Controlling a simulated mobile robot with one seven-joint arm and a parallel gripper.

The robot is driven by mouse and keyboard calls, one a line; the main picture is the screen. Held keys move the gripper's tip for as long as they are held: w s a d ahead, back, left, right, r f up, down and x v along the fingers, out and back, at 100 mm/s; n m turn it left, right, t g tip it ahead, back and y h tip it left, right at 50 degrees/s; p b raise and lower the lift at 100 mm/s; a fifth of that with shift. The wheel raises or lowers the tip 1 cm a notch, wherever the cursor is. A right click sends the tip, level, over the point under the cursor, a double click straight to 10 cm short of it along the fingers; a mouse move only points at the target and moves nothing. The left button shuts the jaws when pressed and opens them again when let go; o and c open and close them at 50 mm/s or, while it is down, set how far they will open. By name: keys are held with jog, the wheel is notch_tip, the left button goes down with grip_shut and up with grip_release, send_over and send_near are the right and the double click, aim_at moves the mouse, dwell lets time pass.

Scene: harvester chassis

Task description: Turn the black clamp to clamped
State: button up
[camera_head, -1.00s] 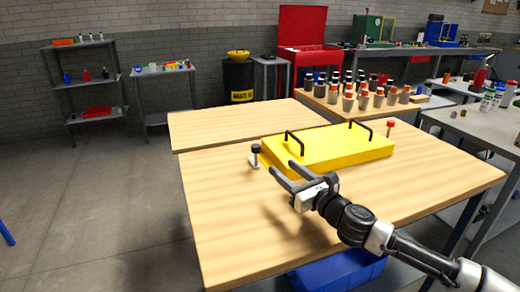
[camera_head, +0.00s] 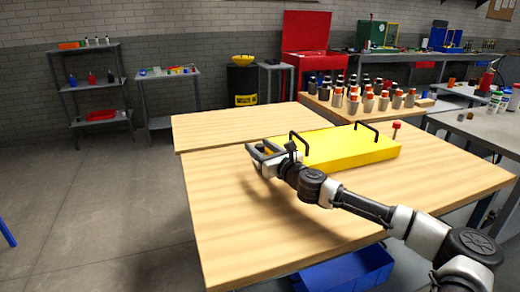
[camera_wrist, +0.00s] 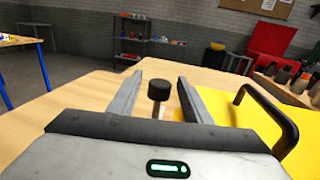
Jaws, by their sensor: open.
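The black clamp (camera_wrist: 158,90) shows in the wrist view as a black knob on a thin light stem, at the left end of the yellow box (camera_head: 350,148). The knob appears between the two fingers of my gripper (camera_head: 261,148), with gaps on both sides. My gripper is open and holds nothing. In the head view my gripper covers the spot where the black clamp stood, so the clamp cannot be made out there. The clamp's base is largely hidden in the wrist view.
The yellow box has two black handles; the nearer handle (camera_wrist: 268,110) stands right of my gripper. A red-topped clamp (camera_head: 396,128) is at the box's far right corner. Cups and bottles (camera_head: 368,98) stand on the table behind. The front of the wooden table (camera_head: 250,235) is clear.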

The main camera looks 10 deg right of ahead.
jog(key=c, duration=1.1)
jog(key=shift+o, duration=0.2)
